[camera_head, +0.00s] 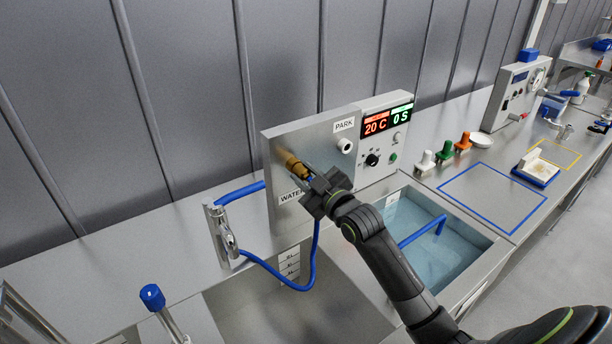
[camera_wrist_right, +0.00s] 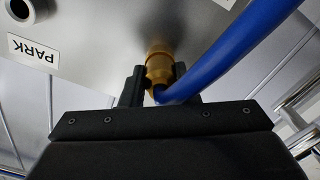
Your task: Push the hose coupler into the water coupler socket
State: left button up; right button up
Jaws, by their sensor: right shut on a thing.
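The brass hose coupler (camera_wrist_right: 158,70) sits between the fingers of my right gripper (camera_wrist_right: 158,88), with the blue hose (camera_wrist_right: 230,45) running from it. In the head view my right gripper (camera_head: 305,178) is at the steel panel (camera_head: 280,140), in front of brass (camera_head: 291,164) just above the partly covered WATER label (camera_head: 290,197). The coupler's front end is up against the panel side in the wrist view. The socket cannot be told apart from the coupler, so how deep it sits is unclear. My left gripper is not in view.
The PARK port (camera_head: 346,146) is at the panel's upper right. The blue hose loops below to a metal bracket (camera_head: 222,232) on the left. A water basin (camera_head: 425,235) lies right, under my arm. A blue-capped tap (camera_head: 153,297) stands front left.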

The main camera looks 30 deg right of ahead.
dwell(0.4)
jog(key=o, duration=1.3)
jog(key=shift+s+d+p, duration=0.2)
jog(key=shift+s+p, duration=0.45)
jog(key=shift+s, duration=0.6)
jog(key=shift+s+d+p, duration=0.15)
jog(key=shift+s+p, duration=0.25)
jog(key=shift+s, duration=0.65)
jog(key=shift+s+d+p, duration=0.15)
jog(key=shift+s+p, duration=0.2)
jog(key=shift+s, duration=0.8)
